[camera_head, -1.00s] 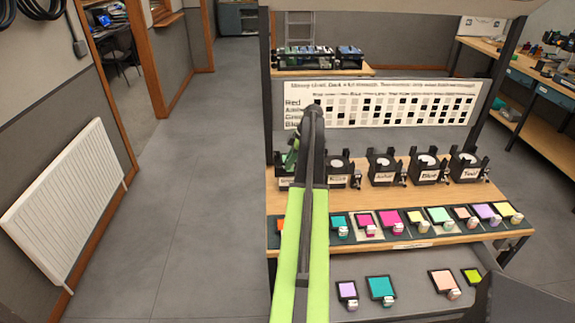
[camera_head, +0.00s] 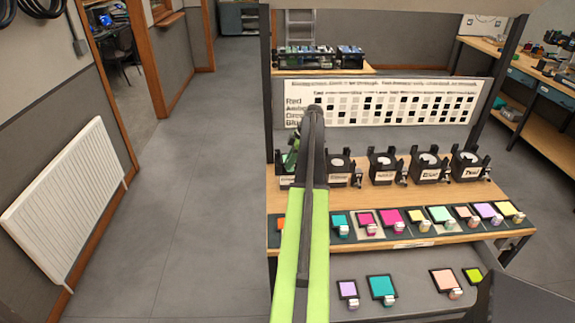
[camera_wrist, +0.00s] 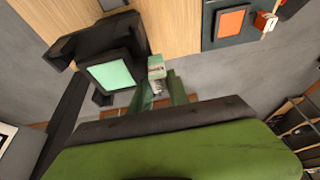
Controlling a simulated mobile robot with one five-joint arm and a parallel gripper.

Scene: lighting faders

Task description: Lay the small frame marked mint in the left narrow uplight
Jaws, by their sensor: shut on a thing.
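A small mint frame (camera_wrist: 110,73) with a black border shows in the wrist view. My gripper (camera_wrist: 158,88) is shut on its pale tab (camera_wrist: 156,66), which sticks out to the right of the frame. The frame lies over or against a black uplight (camera_wrist: 85,42) on the wooden bench; I cannot tell whether it is seated. In the head view the leftmost uplight (camera_head: 286,182) is partly hidden by my arm, and the held frame does not show clearly. Its label is too small to read.
Other black uplights, such as this one (camera_head: 383,168), stand in a row to the right. Coloured frames lie on a dark rack (camera_head: 430,231) along the bench front, an orange one (camera_wrist: 231,22) near my gripper. Several more frames lie on the grey lower shelf (camera_head: 415,301).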

